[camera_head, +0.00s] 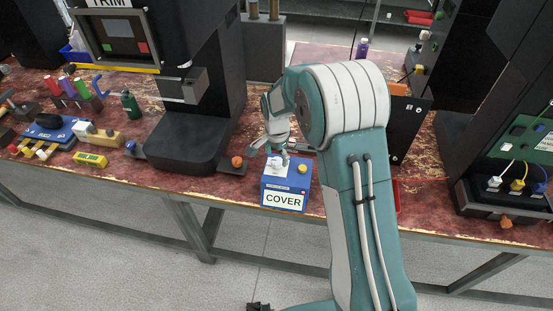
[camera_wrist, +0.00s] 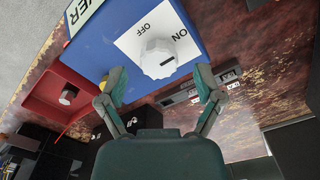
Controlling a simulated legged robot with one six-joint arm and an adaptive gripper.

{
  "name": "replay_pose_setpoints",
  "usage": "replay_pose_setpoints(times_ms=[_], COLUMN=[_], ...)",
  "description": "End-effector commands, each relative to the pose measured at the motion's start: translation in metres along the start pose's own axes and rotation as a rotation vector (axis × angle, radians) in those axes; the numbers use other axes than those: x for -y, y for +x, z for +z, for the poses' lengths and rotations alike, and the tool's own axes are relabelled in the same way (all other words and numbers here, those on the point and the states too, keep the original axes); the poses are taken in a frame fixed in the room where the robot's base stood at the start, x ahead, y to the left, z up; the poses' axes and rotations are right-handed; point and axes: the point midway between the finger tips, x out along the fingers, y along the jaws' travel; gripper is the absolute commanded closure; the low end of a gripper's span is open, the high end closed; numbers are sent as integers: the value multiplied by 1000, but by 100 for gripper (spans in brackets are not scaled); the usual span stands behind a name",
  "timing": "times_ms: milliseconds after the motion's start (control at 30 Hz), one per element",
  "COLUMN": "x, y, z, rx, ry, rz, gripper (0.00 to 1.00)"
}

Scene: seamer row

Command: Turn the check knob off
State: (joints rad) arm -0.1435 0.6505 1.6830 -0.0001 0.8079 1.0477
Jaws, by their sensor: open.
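A white knob (camera_wrist: 158,57) sits on a white plate marked ON and OFF, on a blue box (camera_head: 284,187) with a COVER label. The box stands near the table's front edge. In the head view my gripper (camera_head: 277,150) is over the box and partly hides the knob.
A yellow button (camera_head: 302,169) is on the same box. An orange knob (camera_head: 237,161) is on a dark base to the left. A red tray (camera_wrist: 62,93) with a round metallic knob lies beside the box. A dark machine (camera_head: 190,135) stands left.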

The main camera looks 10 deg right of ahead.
Motion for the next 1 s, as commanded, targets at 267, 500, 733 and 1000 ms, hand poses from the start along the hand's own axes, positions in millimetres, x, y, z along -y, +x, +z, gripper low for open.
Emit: replay_pose_setpoints(times_ms=[267, 500, 733, 1000], x=[0, 0, 0, 1], y=[16, 16, 16, 17], z=[0, 0, 0, 0], rx=[0, 0, 0, -1], ry=[0, 0, 0, -24], rz=[0, 0, -1, -2], gripper=[15, 42, 96, 96])
